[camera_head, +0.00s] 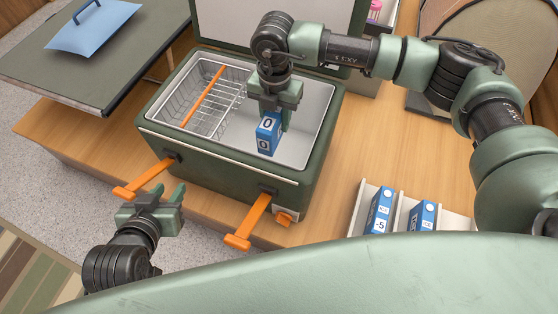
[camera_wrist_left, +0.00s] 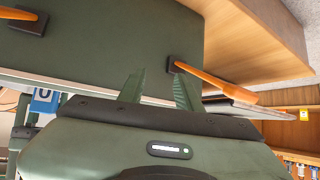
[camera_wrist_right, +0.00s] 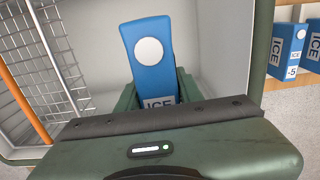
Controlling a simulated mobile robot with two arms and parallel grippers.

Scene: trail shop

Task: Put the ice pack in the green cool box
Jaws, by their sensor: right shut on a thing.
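The green cool box (camera_head: 235,165) stands open on the wooden bench, its lid (camera_head: 225,18) raised at the back. A wire basket (camera_head: 190,95) fills its left part; the right part is a bare pale well (camera_head: 315,105). My right gripper (camera_head: 274,108) is shut on a blue ice pack (camera_head: 268,135) marked 0 and holds it upright inside the right well. The ice pack also shows in the right wrist view (camera_wrist_right: 155,65). I cannot tell whether its bottom touches the floor. My left gripper (camera_head: 163,197) is open and empty, in front of the box near the left orange latch (camera_head: 145,180).
A second orange latch (camera_head: 248,222) hangs open at the front. A white rack (camera_head: 362,208) at the right holds blue ice packs (camera_head: 380,212), one marked -5.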

